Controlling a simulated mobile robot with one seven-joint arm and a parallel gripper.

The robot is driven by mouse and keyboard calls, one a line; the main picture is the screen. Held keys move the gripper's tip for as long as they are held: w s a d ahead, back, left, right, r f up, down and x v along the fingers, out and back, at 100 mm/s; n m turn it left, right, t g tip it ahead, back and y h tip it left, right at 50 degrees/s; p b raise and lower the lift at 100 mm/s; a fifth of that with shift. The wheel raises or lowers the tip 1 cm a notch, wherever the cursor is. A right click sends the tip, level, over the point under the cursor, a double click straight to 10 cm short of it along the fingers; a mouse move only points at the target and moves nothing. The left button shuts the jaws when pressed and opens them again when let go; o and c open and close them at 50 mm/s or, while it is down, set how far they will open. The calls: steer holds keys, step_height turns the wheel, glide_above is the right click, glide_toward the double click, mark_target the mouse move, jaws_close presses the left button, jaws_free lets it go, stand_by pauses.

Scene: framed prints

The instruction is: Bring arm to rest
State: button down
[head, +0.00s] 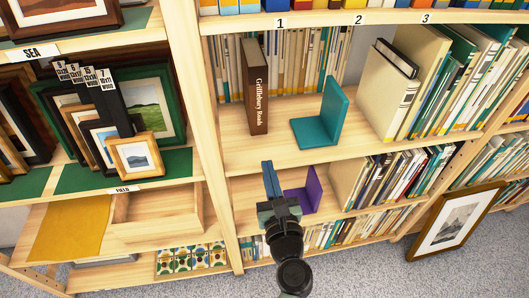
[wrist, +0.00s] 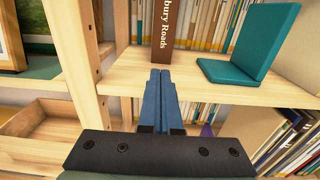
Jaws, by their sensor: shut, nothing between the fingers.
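My gripper (head: 268,180) is shut and empty, its blue fingers pressed together. It is in front of the bookshelf, just below the edge of the middle shelf (head: 310,155) in the head view. In the wrist view my gripper (wrist: 161,75) points toward that shelf, with its fingertips below a brown book. The brown book (head: 256,88), titled Grifflebury Roads, stands upright on the shelf, apart from the gripper. It also shows in the wrist view (wrist: 171,30). A teal bookend (head: 333,107) stands to the right of the book.
A purple bookend (head: 311,187) is on the lower shelf close to my gripper. A wooden upright (head: 200,120) and framed prints (head: 137,155) are to the left. A framed picture (head: 455,222) leans at the lower right. Carpet (head: 360,272) in front is clear.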

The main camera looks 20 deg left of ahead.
steer(key=shift+v, duration=1.2)
steer(key=shift+r, duration=0.1)
